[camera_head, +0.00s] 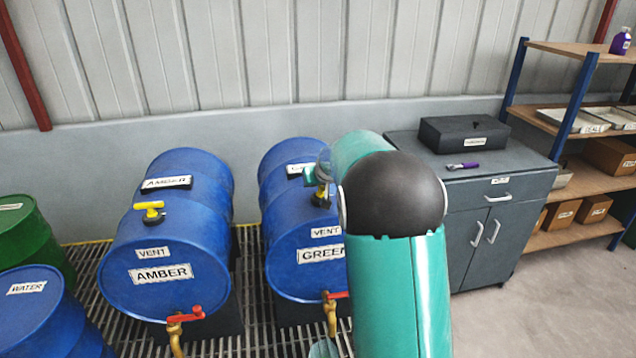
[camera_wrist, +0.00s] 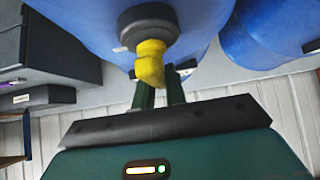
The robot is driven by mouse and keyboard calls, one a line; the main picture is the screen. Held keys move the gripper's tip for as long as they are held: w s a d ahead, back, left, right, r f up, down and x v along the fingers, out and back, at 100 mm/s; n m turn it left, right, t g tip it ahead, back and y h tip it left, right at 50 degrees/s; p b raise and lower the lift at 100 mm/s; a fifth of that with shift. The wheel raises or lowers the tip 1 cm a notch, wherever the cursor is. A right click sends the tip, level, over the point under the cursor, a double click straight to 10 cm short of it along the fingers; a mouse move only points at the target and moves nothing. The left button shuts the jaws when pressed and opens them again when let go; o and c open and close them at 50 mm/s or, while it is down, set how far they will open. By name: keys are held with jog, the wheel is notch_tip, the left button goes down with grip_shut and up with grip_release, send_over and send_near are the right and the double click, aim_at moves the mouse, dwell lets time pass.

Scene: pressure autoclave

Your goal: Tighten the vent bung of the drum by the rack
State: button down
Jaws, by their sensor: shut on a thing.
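The drum by the rack is a blue drum (camera_head: 290,230) lying on its side, with a VENT label and one that reads "GREEN", partly hidden by my arm. Its yellow vent bung (camera_head: 321,190) sits in a black collar on top. My gripper (camera_head: 318,174) is at this bung from above, partly hidden behind my arm. In the wrist view, the yellow bung (camera_wrist: 151,60) stands out of its black collar (camera_wrist: 148,24), and the dark green fingers of my gripper (camera_wrist: 160,78) are shut on it.
Another blue drum (camera_head: 165,230), labelled AMBER, lies to the left with its own yellow bung (camera_head: 149,211). Red-handled taps (camera_head: 187,316) stick out at the front. A grey cabinet (camera_head: 480,215) and a shelf rack (camera_head: 585,130) stand at right. The floor at lower right is clear.

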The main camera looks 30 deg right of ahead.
jog(key=m+h, duration=0.1)
jog(key=m+g+h, duration=0.1)
jog(key=m, duration=0.1)
jog(key=m+h, duration=0.1)
jog(key=m, duration=0.1)
jog(key=shift+s+d+g+h, duration=0.15)
jog(key=shift+d+g+h, duration=0.1)
jog(key=shift+g+h, duration=0.15)
jog(key=m+g+h, duration=0.1)
jog(key=m, duration=0.1)
jog(key=m+g+h, duration=0.1)
jog(key=m, duration=0.1)
jog(key=m+g, duration=0.2)
jog(key=shift+s+d+m+h, duration=0.3)
jog(key=shift+s+d+h, duration=0.1)
jog(key=m+g, duration=0.2)
jog(key=m, duration=0.1)
jog(key=m+g, duration=0.1)
jog(key=shift+s+d+f+h, duration=0.1)
jog(key=shift+s+h, duration=0.2)
jog(key=shift+s, duration=0.05)
jog(key=shift+s+m+g, duration=0.25)
jog(key=shift+m+g, duration=0.95)
jog(key=shift+m, duration=0.3)
jog(key=shift+f, duration=0.1)
jog(key=c, duration=1.5)
grip_release()
jog(key=shift+o, duration=0.3)
